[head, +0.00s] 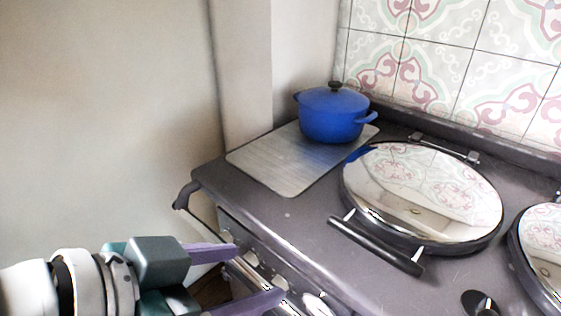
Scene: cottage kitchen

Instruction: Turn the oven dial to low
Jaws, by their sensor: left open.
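The grey range cooker (290,215) runs along the right of the head view. Its front panel faces my left gripper. Small light and shiny fittings show on that panel between and beside my fingers, but I cannot tell which of them is the oven dial or how it is set. My left gripper (261,270) comes in from the left with its two purple fingers apart, in front of the panel. Nothing shows held between the fingers. I cannot tell whether a finger touches the panel. My right gripper is not in view.
A blue lidded pot (331,117) stands on a metal plate (262,165) at the cooker's back left. A round shiny lid (420,195) with a black handle (376,244) covers the middle. Another lid (543,262) is at right. A rail end (183,195) projects at the front left corner.

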